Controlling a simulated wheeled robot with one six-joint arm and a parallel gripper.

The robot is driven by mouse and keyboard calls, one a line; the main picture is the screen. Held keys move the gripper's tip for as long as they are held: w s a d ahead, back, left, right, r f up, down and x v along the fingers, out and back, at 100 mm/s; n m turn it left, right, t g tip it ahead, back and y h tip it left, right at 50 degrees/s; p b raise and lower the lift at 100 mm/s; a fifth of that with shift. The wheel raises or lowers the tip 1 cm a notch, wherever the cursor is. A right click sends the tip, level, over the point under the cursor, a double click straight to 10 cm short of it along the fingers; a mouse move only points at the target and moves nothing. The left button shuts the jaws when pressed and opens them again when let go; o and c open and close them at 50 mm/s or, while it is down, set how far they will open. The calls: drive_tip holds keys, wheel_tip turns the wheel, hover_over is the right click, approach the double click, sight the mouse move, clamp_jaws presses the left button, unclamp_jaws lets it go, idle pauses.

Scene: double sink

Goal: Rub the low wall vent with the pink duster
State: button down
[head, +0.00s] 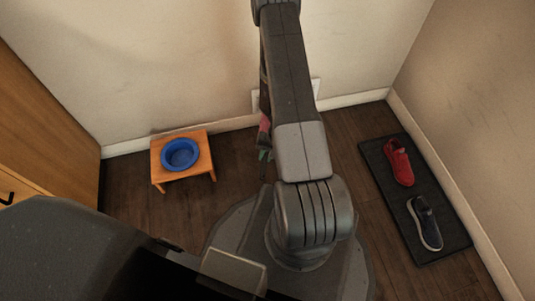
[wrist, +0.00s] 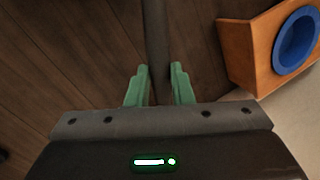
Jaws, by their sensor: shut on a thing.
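The pink duster (head: 265,123) shows only as a small pink patch beside my arm in the head view, close to the back wall. My gripper (head: 264,155) shows there as green fingertips, partly hidden by my arm. In the wrist view my gripper (wrist: 160,88) is shut on the duster's dark handle (wrist: 157,38), which runs up between the two green fingers. The duster's pink head is not seen in that view. The white low wall vent (head: 317,88) is mostly hidden behind my arm; only its side edges show. I cannot tell whether the duster touches it.
An orange stool (head: 205,165) with a blue bowl (head: 180,154) stands left of my gripper by the wall. A dark mat (head: 440,246) with a red shoe (head: 399,162) and a dark shoe (head: 425,222) lies at right. A wooden cabinet (head: 40,120) stands far left.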

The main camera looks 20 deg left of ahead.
drive_tip(key=shift+w+a+p, duration=0.3)
drive_tip(key=shift+w+a, duration=0.2)
drive_tip(key=shift+w, duration=0.2)
idle(0.8)
drive_tip(key=w+d+b, duration=0.3)
drive_tip(key=w+d, duration=0.3)
drive_tip(key=d, duration=0.2)
drive_tip(key=shift+d+b, duration=0.3)
drive_tip(key=shift+b, duration=0.1)
idle(0.6)
drive_tip(key=shift+s+a+b, duration=0.65)
drive_tip(key=shift+s+a, duration=0.35)
drive_tip(key=shift+a, duration=0.45)
drive_tip(key=shift+s+a+b, duration=0.65)
drive_tip(key=shift+s+a, duration=0.35)
drive_tip(key=shift+a, duration=0.4)
drive_tip(key=shift+s+a+b, duration=0.65)
drive_tip(key=shift+s+a, duration=0.35)
drive_tip(key=shift+a, duration=0.45)
